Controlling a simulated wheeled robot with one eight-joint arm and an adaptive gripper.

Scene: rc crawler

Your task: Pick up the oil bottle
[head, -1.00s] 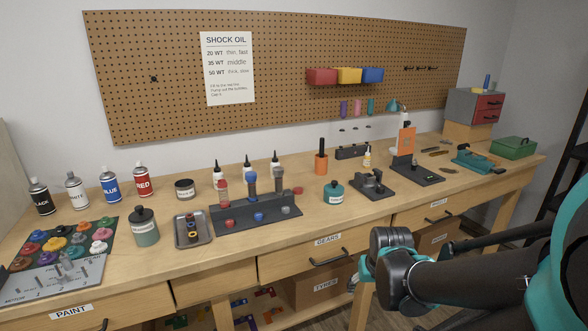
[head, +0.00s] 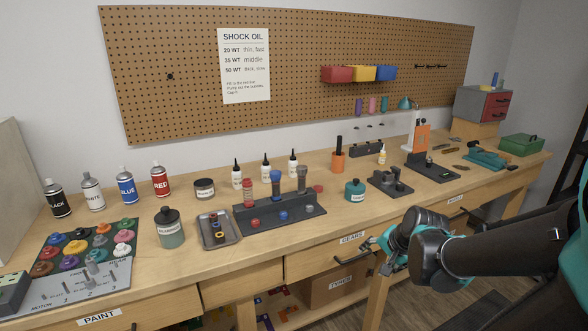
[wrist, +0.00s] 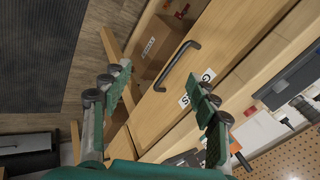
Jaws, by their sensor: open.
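A small bottle with yellow contents and a white tip (head: 382,155) stands toward the back of the bench, right of the orange cup; it looks like an oil bottle. Three white bottles with black tips, left (head: 237,177), middle (head: 266,170) and right (head: 292,165), stand behind the dark shock stand; their labels are too small to read. My gripper (head: 372,253) is in front of the bench, by the GEARS drawer, apart from all the bottles. In the wrist view my gripper (wrist: 160,88) is open and empty, its fingers spread before the drawer front.
The GEARS drawer handle (wrist: 180,65) projects close to my gripper. On the bench (head: 300,232) stand a teal jar (head: 355,191), an orange cup (head: 338,162) and the shock stand (head: 290,216). The front strip of the bench top is mostly clear.

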